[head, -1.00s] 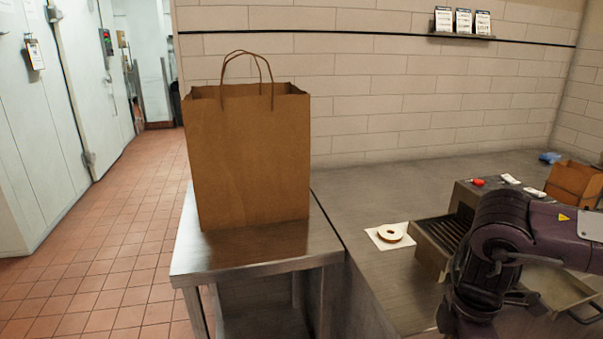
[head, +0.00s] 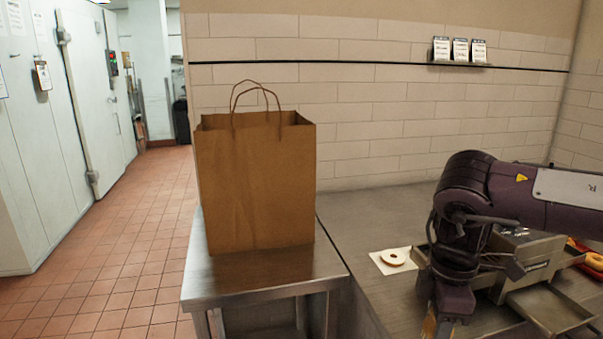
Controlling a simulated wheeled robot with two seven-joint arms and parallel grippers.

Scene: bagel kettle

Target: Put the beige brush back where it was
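My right arm comes in from the right and bends down over the steel counter. My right gripper (head: 446,328) points down at the bottom edge of the head view, with its fingertips cut off or hidden. A small tan piece (head: 430,324) shows beside its lower end; it may be part of the beige brush, but I cannot tell. No other part of a brush is clearly visible. My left gripper is not in view.
A brown paper bag (head: 256,190) stands on a steel side table (head: 262,283). A bagel (head: 393,257) lies on white paper (head: 379,263) on the counter (head: 362,215). A metal toaster (head: 530,262) with a tray (head: 550,310) stands behind my arm. Bagels (head: 594,261) sit on red at right.

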